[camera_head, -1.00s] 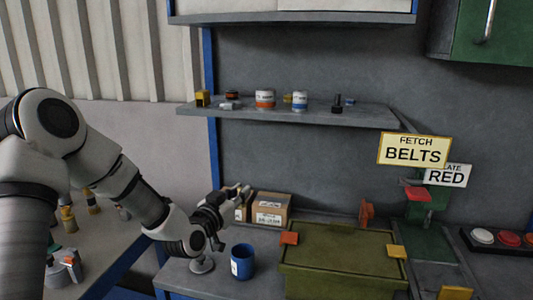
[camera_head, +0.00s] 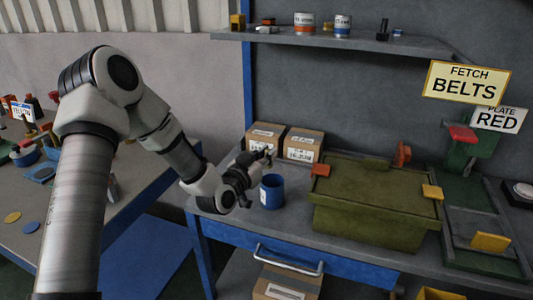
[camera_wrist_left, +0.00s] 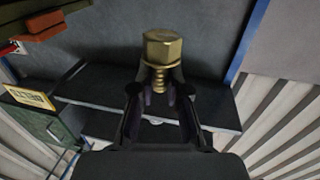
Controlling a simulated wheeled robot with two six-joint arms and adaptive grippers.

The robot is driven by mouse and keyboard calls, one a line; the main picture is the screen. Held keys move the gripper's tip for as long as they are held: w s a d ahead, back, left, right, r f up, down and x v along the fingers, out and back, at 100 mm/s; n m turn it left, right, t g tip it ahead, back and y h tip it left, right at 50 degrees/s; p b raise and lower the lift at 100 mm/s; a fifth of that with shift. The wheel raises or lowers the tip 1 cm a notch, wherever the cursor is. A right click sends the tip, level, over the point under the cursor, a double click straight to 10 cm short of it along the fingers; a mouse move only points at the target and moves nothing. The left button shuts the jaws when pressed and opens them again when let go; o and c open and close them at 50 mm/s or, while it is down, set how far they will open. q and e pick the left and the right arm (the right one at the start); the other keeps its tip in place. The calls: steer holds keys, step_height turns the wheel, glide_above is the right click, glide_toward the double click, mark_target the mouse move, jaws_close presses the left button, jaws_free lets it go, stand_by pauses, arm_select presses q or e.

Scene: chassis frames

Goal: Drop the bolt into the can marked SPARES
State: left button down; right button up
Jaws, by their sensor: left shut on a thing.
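My left gripper (camera_head: 264,160) is shut on a brass-coloured bolt (camera_wrist_left: 162,48) with a hexagonal head; in the left wrist view the fingertips (camera_wrist_left: 160,88) pinch its threaded shank, head outward. The gripper appears just above and behind a blue open can (camera_head: 271,192) with a pale label on the bench. Two more cans stand on the wall shelf: one white and orange (camera_head: 304,24), one white and blue (camera_head: 342,27). I cannot read any can's marking, so I cannot tell which says SPARES. My right gripper is not in view.
Two cardboard boxes (camera_head: 304,145) stand behind the blue can. A green lidded bin (camera_head: 370,205) stands to its right. The grey shelf (camera_head: 350,43) is above. A cluttered bench (camera_head: 75,210) lies at the left, with a floor gap between benches.

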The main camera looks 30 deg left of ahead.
arm_select(q)
steer(key=c, duration=1.1)
jaws_free()
steer(key=shift+s+d, duration=0.15)
steer(key=shift+s, duration=2.85)
steer(key=shift+s+d, duration=0.15)
steer(key=shift+s, duration=2.85)
